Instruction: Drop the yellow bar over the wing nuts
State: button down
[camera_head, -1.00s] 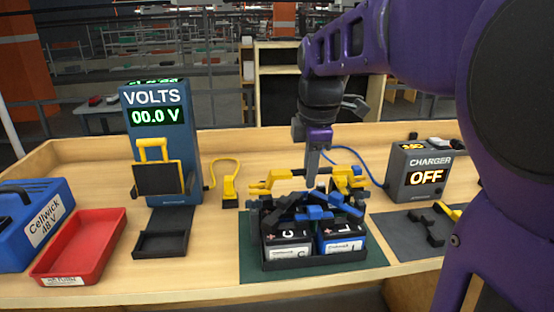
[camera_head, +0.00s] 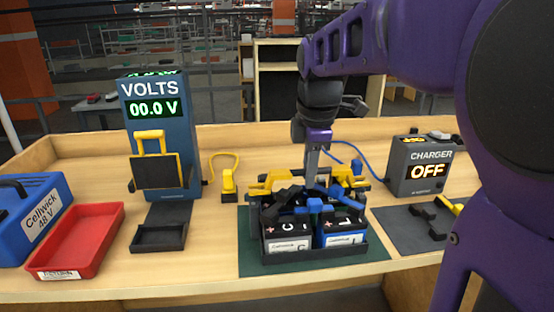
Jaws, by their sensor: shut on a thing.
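The yellow bar (camera_head: 268,182) shows in pieces at the back of the black battery tray (camera_head: 262,262), to the left and right of my gripper. Its middle is hidden behind the fingers and dark parts. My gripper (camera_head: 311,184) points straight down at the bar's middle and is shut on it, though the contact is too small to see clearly. Blue and black fittings, seemingly the wing nuts (camera_head: 315,206), crowd around the fingertips above the two batteries (camera_head: 340,238). I cannot tell whether the bar rests on them.
A blue voltmeter (camera_head: 160,110) and a red bin (camera_head: 82,242) stand to the left, with a blue Cellwick box (camera_head: 32,215) at the far left. A grey charger (camera_head: 420,170) reading OFF stands to the right.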

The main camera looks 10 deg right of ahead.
jog(key=shift+f+b, duration=0.9)
jog(key=shift+f, duration=0.65)
jog(key=c, duration=0.8)
grip_release()
jog(key=shift+o, duration=0.2)
